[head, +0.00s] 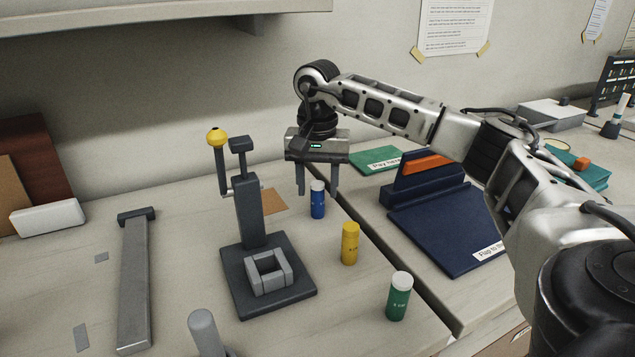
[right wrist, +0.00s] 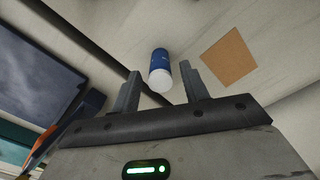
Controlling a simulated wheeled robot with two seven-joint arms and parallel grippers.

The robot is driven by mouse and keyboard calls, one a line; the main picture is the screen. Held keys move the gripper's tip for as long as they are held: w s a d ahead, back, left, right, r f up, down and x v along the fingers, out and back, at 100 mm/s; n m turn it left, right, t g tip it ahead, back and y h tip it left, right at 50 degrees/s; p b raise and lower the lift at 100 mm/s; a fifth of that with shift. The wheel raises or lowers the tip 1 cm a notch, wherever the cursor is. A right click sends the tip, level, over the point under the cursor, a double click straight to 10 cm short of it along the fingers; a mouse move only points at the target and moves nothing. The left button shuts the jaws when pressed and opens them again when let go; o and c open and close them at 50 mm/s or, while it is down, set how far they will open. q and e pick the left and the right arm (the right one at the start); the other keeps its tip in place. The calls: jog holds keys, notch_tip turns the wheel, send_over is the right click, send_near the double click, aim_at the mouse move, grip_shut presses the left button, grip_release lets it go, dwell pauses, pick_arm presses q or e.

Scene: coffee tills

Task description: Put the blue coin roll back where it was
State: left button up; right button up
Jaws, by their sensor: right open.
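The blue coin roll (head: 317,202) with a white top stands upright on the counter near the seam, behind a yellow roll. My right gripper (head: 317,190) is open, with its fingers pointing down at the blue roll's two sides. In the right wrist view the blue roll (right wrist: 160,70) shows between and slightly beyond the open fingertips (right wrist: 160,80), with visible gaps on both sides. I cannot tell how far its top is below the fingers. My left gripper is not in view.
A yellow roll (head: 350,243) and a green roll (head: 398,296) stand in front of the blue one. A grey lever press (head: 252,220) stands to the left. An orange-brown square (head: 273,200) lies on the counter behind the press. A dark blue folder stand (head: 440,225) is to the right.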

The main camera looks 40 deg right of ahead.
aim_at(317, 184)
notch_tip(317, 184, up, 12)
jog(key=p, duration=0.1)
jog(key=shift+r+p, duration=0.15)
jog(key=shift+p, duration=0.15)
dwell(0.5)
